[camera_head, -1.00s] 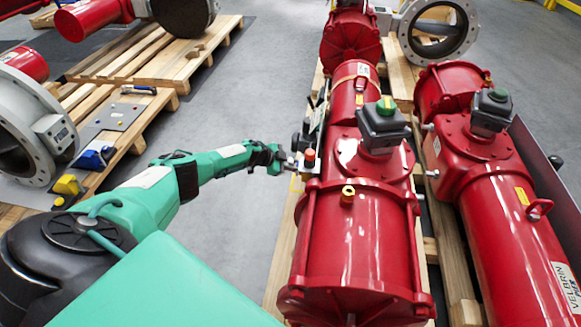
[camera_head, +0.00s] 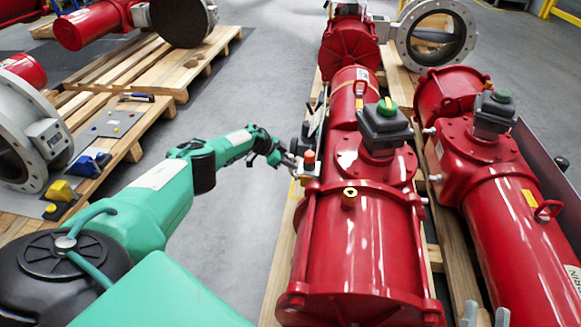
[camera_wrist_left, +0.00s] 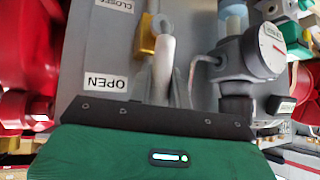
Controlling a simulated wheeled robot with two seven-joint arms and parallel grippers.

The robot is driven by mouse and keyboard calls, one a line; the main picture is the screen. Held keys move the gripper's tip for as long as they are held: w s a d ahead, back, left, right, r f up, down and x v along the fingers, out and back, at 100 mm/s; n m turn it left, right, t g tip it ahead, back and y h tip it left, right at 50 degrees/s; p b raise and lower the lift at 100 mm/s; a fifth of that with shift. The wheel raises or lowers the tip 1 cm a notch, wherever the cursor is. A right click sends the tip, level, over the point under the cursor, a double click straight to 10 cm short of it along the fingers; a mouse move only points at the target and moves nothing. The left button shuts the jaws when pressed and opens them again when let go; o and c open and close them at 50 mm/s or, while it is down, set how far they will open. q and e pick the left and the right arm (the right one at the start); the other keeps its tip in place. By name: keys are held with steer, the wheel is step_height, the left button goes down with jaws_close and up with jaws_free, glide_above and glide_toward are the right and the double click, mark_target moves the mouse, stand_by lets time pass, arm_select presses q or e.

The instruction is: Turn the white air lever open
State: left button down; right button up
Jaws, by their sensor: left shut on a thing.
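The white air lever (camera_wrist_left: 162,68) shows in the left wrist view, joined to a brass valve body (camera_wrist_left: 147,36) on a grey panel (camera_wrist_left: 95,45). An OPEN label (camera_wrist_left: 105,83) is beside the lever's lower end, and a CLOSED label (camera_wrist_left: 117,4) is at the top. The lever points down in that view, between the fingers of my left gripper (camera_wrist_left: 168,88), which is shut on it. In the head view, my left gripper (camera_head: 284,162) reaches the left side of the middle red actuator (camera_head: 352,240). My right gripper (camera_head: 486,316) shows only two separated grey fingertips at the bottom edge.
A round gauge (camera_wrist_left: 270,50) stands right of the lever, close to the gripper. A red-topped fitting (camera_head: 309,158) is just beside my left gripper. Another red actuator (camera_head: 505,185) lies to the right.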

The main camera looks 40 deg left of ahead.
arm_select(q)
steer(key=shift+w+b, duration=0.2)
steer(key=shift+b, duration=0.2)
arm_select(e)
steer(key=shift+s+d+r+t, duration=0.25)
steer(key=shift+r+t, duration=0.3)
steer(key=shift+r, duration=0.25)
steer(key=shift+s+d+r+t, duration=0.1)
steer(key=shift+d+r+t, duration=0.2)
steer(key=shift+r+t, duration=0.4)
steer(key=shift+s+d+r+t, duration=0.25)
steer(key=shift+r+t, duration=0.2)
steer(key=shift+r, duration=0.4)
arm_select(q)
steer(key=c, duration=1.3)
jaws_free()
steer(key=shift+a, duration=0.1)
arm_select(e)
steer(key=shift+w, duration=0.1)
